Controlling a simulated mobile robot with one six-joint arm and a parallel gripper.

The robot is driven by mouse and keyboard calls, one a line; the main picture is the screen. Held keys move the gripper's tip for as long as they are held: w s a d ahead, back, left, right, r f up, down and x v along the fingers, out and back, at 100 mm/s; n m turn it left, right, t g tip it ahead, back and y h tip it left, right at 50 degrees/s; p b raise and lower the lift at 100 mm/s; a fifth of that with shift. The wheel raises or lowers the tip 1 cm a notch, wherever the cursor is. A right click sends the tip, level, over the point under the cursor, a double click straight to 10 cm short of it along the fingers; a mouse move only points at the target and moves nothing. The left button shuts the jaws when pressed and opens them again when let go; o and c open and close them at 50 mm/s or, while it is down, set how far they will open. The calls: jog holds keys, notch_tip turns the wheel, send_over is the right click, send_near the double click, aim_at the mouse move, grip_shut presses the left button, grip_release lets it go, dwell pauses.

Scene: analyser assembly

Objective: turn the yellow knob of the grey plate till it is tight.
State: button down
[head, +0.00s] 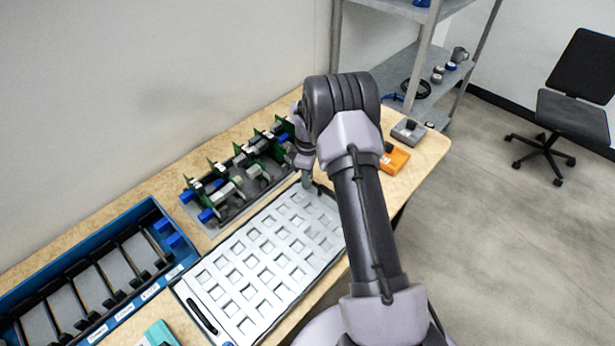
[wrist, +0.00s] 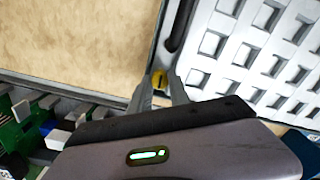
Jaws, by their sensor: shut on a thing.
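The grey plate (head: 272,258) lies flat on the table in the head view, with rows of square openings. Its corner and edge also show in the wrist view (wrist: 232,52). The yellow knob (wrist: 158,78) sits near the plate's corner, between my fingertips, and only part of it shows. My gripper (wrist: 159,90) is shut on the knob in the wrist view. In the head view my gripper (head: 308,183) is at the plate's far corner, where the arm and fingers hide the knob.
A rack with green boards and blue parts (head: 240,178) stands close beside the plate. A blue tray with slots (head: 100,268) is at the left. An orange item (head: 396,160) and a grey box (head: 409,131) lie beyond my arm. Bare table (wrist: 75,40) shows beside the plate.

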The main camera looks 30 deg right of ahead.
jog(key=m, duration=0.6)
jog(key=shift+m, duration=0.3)
jog(key=m+b, duration=0.1)
jog(key=m, duration=0.5)
jog(key=m+b, duration=0.1)
jog(key=m, duration=0.5)
jog(key=shift+m+b, duration=0.3)
jog(key=shift+b, duration=0.05)
jog(key=m+b, duration=0.1)
jog(key=m, duration=0.5)
jog(key=shift+w, duration=0.1)
jog(key=m+b, duration=0.1)
jog(key=m, duration=0.3)
jog(key=m+b, duration=0.1)
jog(key=m, duration=0.2)
jog(key=shift+m+b, duration=0.3)
jog(key=m+b, duration=0.1)
jog(key=m, duration=0.2)
jog(key=shift+r+m, duration=0.1)
jog(key=shift+m, duration=0.2)
jog(key=m+b, duration=0.1)
jog(key=m, duration=0.2)
jog(key=shift+m, duration=0.3)
jog(key=m+b, duration=0.2)
jog(key=m, duration=0.3)
jog(key=shift+m+b, duration=1.15)
jog(key=shift+m, duration=1.55)
